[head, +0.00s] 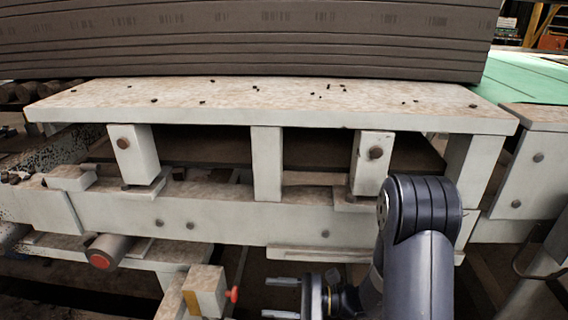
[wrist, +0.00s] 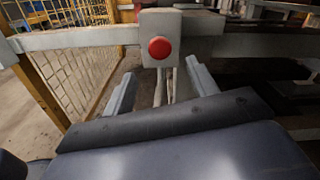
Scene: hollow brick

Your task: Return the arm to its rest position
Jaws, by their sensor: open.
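My gripper (head: 282,298) shows at the bottom of the head view, low in front of the pale metal frame. Its two fingers point left and stand apart with nothing between them. My dark arm bends down to it at the lower right. In the wrist view the two fingers of my gripper (wrist: 160,85) also stand apart, with open space between them. Beyond them is a red button (wrist: 160,47) on a pale box.
A pale worn bench (head: 270,105) with small dark crumbs stands ahead, below a stack of dark brown slabs (head: 240,40). A red-ended cylinder (head: 103,257) sticks out at lower left. A yellow mesh fence (wrist: 75,70) stands at left in the wrist view.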

